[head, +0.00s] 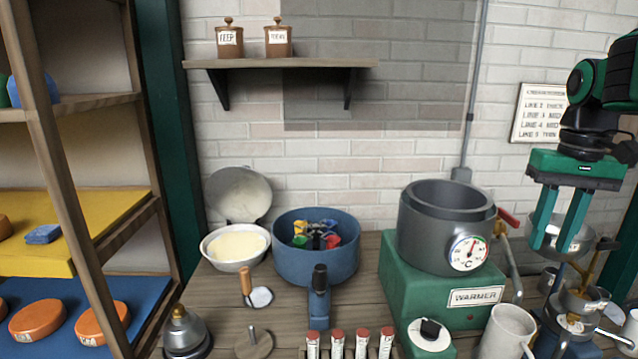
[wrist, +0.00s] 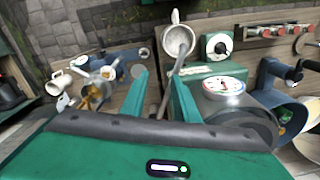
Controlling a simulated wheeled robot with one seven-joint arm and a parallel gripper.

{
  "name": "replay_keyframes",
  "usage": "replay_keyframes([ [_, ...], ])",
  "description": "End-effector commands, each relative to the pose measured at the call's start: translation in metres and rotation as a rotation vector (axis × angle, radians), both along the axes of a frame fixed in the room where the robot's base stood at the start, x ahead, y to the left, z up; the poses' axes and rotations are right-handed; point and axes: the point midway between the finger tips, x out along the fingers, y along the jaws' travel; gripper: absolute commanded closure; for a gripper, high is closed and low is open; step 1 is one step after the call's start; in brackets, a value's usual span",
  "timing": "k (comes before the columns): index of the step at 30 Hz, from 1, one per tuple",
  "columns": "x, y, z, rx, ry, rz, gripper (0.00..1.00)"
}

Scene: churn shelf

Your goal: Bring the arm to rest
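My gripper (head: 555,250) hangs at the right of the head view, fingers pointing down, in front of the brick wall. Its two green fingers are spread apart, and nothing is held between them. In the wrist view the fingers (wrist: 158,98) are also apart; a thin grey pipe shows in the gap, beyond them. In the head view the gripper overlaps a steel bowl and a blue device with metal cups; I cannot tell how far apart they are in depth.
The green warmer (head: 397,275) bears a grey pot (head: 420,235). A white mug (head: 505,335) stands beside it. A blue pot (head: 290,262) holds coloured pieces. A wall shelf (head: 290,64) carries two jars. A rack (head: 70,190) stands left.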

Motion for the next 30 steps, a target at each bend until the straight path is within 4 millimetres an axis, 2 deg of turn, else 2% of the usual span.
replay_keyframes([
  [1,-0.023,0.001,-0.016,0.001,0.000,-0.037,0.72],
  [6,-0.093,-0.001,-0.074,0.000,0.001,-0.158,0.72],
  [9,-0.132,0.000,-0.107,-0.003,0.005,-0.215,0.72],
  [13,-0.169,0.002,-0.139,-0.007,0.012,-0.264,0.72],
  [18,-0.190,0.004,-0.158,-0.010,0.015,-0.292,0.72],
  [30,-0.191,0.004,-0.159,-0.010,0.016,-0.294,0.72],
])
